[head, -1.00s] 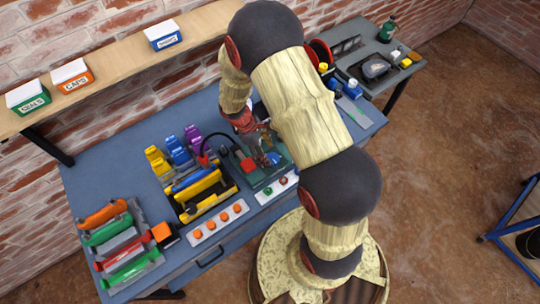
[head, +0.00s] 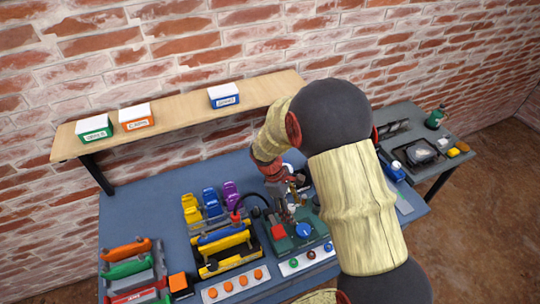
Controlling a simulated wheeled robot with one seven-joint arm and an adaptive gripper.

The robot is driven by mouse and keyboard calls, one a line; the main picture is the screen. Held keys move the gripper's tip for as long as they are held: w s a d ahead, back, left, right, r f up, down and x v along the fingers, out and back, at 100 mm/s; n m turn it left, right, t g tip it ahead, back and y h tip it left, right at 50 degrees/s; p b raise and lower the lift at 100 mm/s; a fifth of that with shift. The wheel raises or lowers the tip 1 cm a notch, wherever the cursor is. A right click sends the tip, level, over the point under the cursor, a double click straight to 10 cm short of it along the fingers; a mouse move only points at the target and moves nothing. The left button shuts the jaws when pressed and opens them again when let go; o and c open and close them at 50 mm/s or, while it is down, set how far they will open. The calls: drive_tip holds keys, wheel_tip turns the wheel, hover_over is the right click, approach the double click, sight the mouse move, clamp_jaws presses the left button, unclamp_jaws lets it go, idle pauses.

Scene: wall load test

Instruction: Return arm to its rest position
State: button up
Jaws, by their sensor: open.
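My arm (head: 360,210) rises from the bottom right of the head view and bends over the blue workbench (head: 150,215). Its wrist hangs down left of the elbow. My gripper (head: 290,205) is small in the view, above or beside the green test unit (head: 312,238) with its red block and blue knob. It is open. I cannot tell whether its fingers touch anything there, and I see nothing clearly held. My upper arm hides part of the bench to the right.
A wooden shelf (head: 180,115) holds green, orange and blue labelled boxes. Yellow, blue and purple clamps (head: 212,204), a yellow-black rack (head: 225,250) and an orange-button strip (head: 235,284) stand left of my gripper. A grey side table (head: 432,170) stands right. A brick wall closes the back.

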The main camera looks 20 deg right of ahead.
drive_tip(key=shift+m, duration=0.3)
drive_tip(key=s+a+r+m+t+y+b, duration=0.1)
drive_tip(key=s+a+r+m+t+b, duration=0.3)
drive_tip(key=s+r, duration=0.4)
drive_tip(key=s+a+r+m+t+y+b, duration=0.2)
drive_tip(key=s+a+r+m+t+b, duration=0.2)
drive_tip(key=s+r, duration=0.4)
wheel_tip(320, 180, up, 5)
drive_tip(key=shift+f+m+t+b, duration=0.15)
drive_tip(key=shift+m+t+b, duration=0.15)
drive_tip(key=shift+m+b, duration=0.35)
